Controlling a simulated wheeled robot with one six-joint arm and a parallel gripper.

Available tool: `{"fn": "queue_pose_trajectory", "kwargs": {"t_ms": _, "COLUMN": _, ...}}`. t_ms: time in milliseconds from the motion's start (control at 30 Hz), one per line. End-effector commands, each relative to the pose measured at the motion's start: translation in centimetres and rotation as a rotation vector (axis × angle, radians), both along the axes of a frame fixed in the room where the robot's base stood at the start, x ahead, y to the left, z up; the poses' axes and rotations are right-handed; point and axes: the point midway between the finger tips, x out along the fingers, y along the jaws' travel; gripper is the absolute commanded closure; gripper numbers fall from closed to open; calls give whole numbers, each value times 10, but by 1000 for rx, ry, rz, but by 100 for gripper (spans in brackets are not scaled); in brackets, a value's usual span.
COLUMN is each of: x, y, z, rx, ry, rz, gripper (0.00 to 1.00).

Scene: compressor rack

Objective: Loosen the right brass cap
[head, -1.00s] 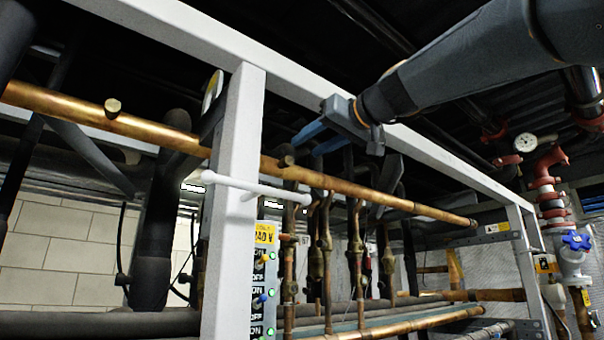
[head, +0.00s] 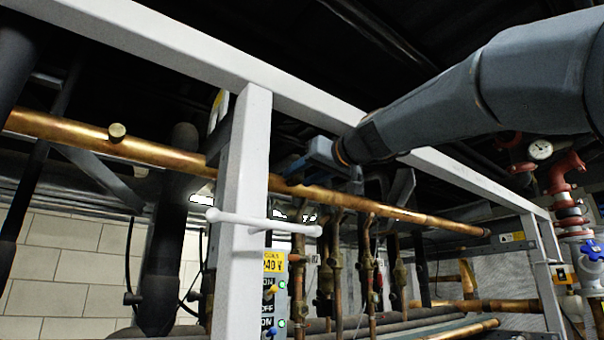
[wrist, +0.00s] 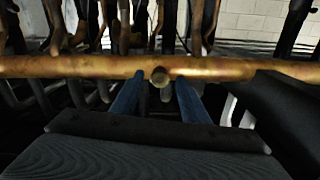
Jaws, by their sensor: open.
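The right brass cap (wrist: 160,77) is a short round stub on the long brass pipe (wrist: 60,67) in the wrist view. My gripper (wrist: 158,88) is open, with one blue finger on each side of the cap and a gap to each. The cap appears untouched. In the head view my gripper (head: 298,166) is up against the brass pipe (head: 400,212), just right of the white post. The right cap cannot be made out there, behind or beside the fingers. Another brass cap (head: 117,131) sits on the pipe further left.
A white upright post (head: 240,200) with a white handle bar (head: 262,222) stands close left of my gripper. A white top beam (head: 180,50) runs by my arm. Several thin copper pipes (wrist: 125,30) lie behind the brass pipe. A switch panel (head: 273,290) is below.

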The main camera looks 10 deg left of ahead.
Motion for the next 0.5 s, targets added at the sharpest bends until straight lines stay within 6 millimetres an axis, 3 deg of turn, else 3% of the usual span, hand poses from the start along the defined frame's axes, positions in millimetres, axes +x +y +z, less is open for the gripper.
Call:
{"fn": "queue_pose_trajectory", "kwargs": {"t_ms": 133, "x": 0, "y": 0, "z": 0, "rx": 0, "ry": 0, "rz": 0, "gripper": 62}}
{"fn": "queue_pose_trajectory", "kwargs": {"t_ms": 367, "x": 0, "y": 0, "z": 0, "rx": 0, "ry": 0, "rz": 0, "gripper": 100}}
{"fn": "queue_pose_trajectory", "kwargs": {"t_ms": 500, "x": 0, "y": 0, "z": -1, "rx": -4, "ry": -6, "rz": 1, "gripper": 100}}
